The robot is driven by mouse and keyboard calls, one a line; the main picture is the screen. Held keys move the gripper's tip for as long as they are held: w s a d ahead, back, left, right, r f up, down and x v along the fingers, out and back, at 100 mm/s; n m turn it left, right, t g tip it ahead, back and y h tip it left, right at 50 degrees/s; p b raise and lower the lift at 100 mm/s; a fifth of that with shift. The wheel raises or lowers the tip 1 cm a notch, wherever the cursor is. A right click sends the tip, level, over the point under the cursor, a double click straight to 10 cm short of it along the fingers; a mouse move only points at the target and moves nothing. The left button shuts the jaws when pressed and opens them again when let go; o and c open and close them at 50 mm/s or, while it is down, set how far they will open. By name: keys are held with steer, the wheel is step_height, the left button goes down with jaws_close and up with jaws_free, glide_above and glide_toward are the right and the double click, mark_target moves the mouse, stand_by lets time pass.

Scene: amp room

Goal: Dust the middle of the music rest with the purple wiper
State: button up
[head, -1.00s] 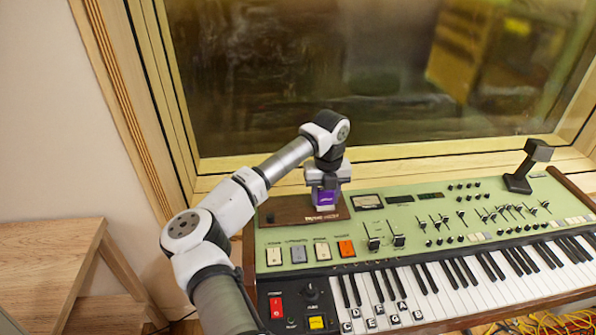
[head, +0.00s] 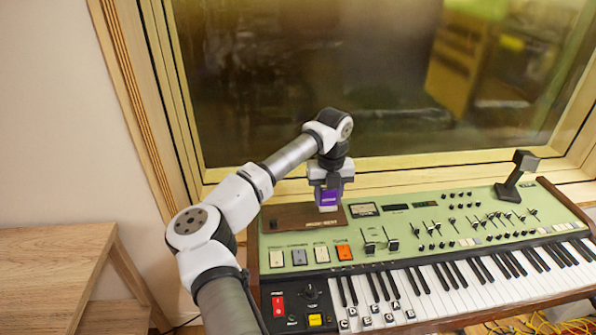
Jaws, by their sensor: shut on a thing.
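The purple wiper (head: 328,199) is a small block with a pale lower edge, at the rear left of the green keyboard in the head view. My gripper (head: 327,184) points down and is shut on the wiper. The music rest (head: 291,220) is a flat brown panel with faint lettering on the keyboard's top left. The wiper is over the right part of the panel. Whether its lower edge touches the panel cannot be told. My arm and the wiper hide part of the panel's rear and right.
The keyboard (head: 470,228) has buttons and sliders right of the panel and keys in front. A dark stand (head: 514,180) rises at its far right. A window (head: 350,80) stands behind. A wooden table (head: 50,265) is at left, and cables (head: 560,327) lie at lower right.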

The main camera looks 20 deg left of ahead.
steer(key=shift+r+p, duration=0.5)
steer(key=shift+r, duration=0.8)
steer(key=shift+f, duration=0.1)
